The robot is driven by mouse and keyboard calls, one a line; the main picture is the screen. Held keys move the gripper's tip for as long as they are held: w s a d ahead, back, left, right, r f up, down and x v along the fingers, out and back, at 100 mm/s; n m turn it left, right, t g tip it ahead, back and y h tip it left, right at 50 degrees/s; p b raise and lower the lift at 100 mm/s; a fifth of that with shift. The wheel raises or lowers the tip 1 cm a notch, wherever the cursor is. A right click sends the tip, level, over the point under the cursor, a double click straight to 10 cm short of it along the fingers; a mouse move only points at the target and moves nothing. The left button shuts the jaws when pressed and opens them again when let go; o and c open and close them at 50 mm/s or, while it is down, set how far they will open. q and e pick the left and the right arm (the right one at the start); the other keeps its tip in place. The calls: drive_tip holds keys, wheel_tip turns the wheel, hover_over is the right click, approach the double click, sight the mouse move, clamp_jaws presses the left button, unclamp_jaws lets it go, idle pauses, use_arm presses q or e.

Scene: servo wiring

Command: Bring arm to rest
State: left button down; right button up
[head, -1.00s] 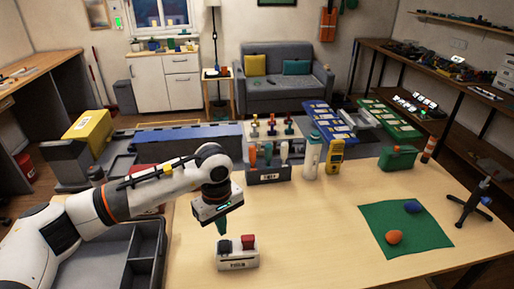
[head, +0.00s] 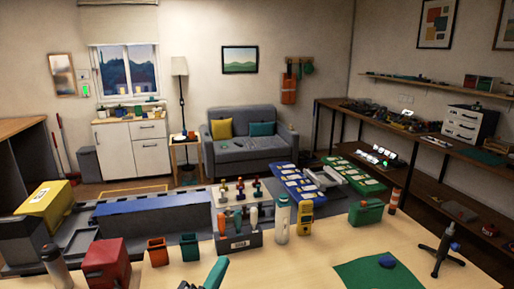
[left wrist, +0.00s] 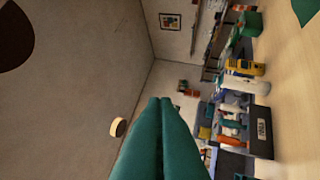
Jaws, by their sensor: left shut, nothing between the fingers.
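My left gripper (head: 217,270) shows only as teal fingertips at the bottom edge of the head view, above the wooden table (head: 310,262). In the left wrist view, its two long teal fingers (left wrist: 164,102) lie together, shut and empty, pointing towards the room. The rest of my left arm is outside the head view. The small block with a blue and a red piece is not in the head view now. My right gripper is not in view.
A tool holder (head: 238,243), a white bottle (head: 282,218) and a yellow meter (head: 305,218) stand at the table's back. A red box (head: 106,265) and two small bins are at left. A green mat (head: 375,274) and black stand (head: 443,245) are at right.

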use_arm(q)
drive_tip(key=s+a+f+n+g+y, duration=0.35)
drive_tip(key=a+f+n, duration=0.2)
drive_tip(key=f, duration=0.25)
drive_tip(key=s+a+f+n+g+y, duration=0.3)
drive_tip(key=a+f+n+g+y, duration=0.15)
drive_tip(key=f+n, duration=0.25)
drive_tip(key=s+a+f+n+g, duration=0.25)
drive_tip(key=s+f+g, duration=0.2)
drive_tip(key=s, duration=0.45)
drive_tip(key=s+a+f+n+g, duration=0.1)
drive_tip(key=s+f+n+g, duration=0.25)
drive_tip(key=s+f, duration=0.35)
drive_tip(key=s+f+g, duration=0.1)
drive_tip(key=s+f, duration=0.1)
drive_tip(key=f, duration=1.2)
drive_tip(key=s+f+g, duration=0.1)
drive_tip(key=s+f, duration=0.1)
drive_tip(key=f, duration=1.1)
drive_tip(key=s+a+f, duration=0.2)
drive_tip(key=s+f, duration=1.2)
drive_tip(key=s, duration=0.1)
drive_tip(key=shift+a+g, duration=0.35)
drive_tip(key=shift+g, duration=0.05)
